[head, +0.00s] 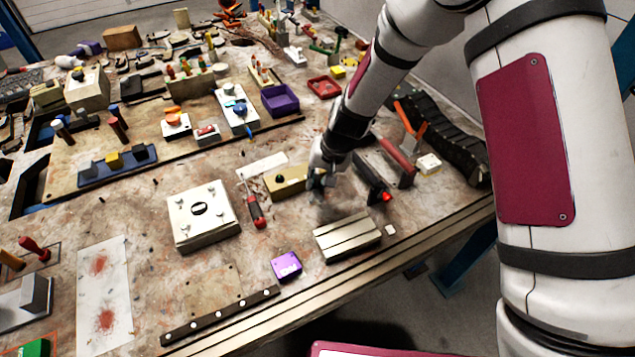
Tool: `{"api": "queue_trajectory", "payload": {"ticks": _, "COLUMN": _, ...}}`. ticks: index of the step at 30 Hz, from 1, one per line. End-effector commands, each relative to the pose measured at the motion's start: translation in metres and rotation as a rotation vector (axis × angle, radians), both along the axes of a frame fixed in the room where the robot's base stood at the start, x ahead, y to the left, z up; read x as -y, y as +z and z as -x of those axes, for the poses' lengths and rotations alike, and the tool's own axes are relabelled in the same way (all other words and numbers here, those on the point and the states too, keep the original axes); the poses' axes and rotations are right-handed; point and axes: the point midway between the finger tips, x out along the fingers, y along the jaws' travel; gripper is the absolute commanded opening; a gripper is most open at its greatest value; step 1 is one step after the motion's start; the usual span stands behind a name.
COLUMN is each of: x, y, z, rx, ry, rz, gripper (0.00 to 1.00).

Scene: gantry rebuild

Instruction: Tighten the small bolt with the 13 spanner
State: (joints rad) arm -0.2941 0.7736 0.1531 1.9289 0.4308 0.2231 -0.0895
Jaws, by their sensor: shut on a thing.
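I cannot tell which fastener is the small bolt.
A grooved metal block (347,238) lies just below my gripper, and a purple box (286,266) left of that. A red-handled screwdriver (255,210) lies left of my gripper. A dark rack with red parts (397,163) stands close on the right. The bench's front edge is near.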

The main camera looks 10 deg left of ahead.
Motion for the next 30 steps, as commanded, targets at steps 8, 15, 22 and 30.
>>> {"api": "queue_trajectory", "payload": {"ticks": 8, "x": -0.011, "y": 0.008, "z": 0.003, "rx": 0.005, "ry": 0.020, "rz": -0.011, "gripper": 0.00}}
{"api": "queue_trajectory", "payload": {"ticks": 15, "x": -0.011, "y": 0.023, "z": 0.005, "rx": 0.005, "ry": 0.022, "rz": -0.010, "gripper": 0.00}}
{"api": "queue_trajectory", "payload": {"ticks": 22, "x": -0.008, "y": 0.041, "z": 0.005, "rx": 0.001, "ry": 0.016, "rz": -0.006, "gripper": 0.00}}
{"api": "queue_trajectory", "payload": {"ticks": 30, "x": -0.005, "y": 0.042, "z": 0.003, "rx": 0.000, "ry": 0.011, "rz": -0.004, "gripper": 0.00}}
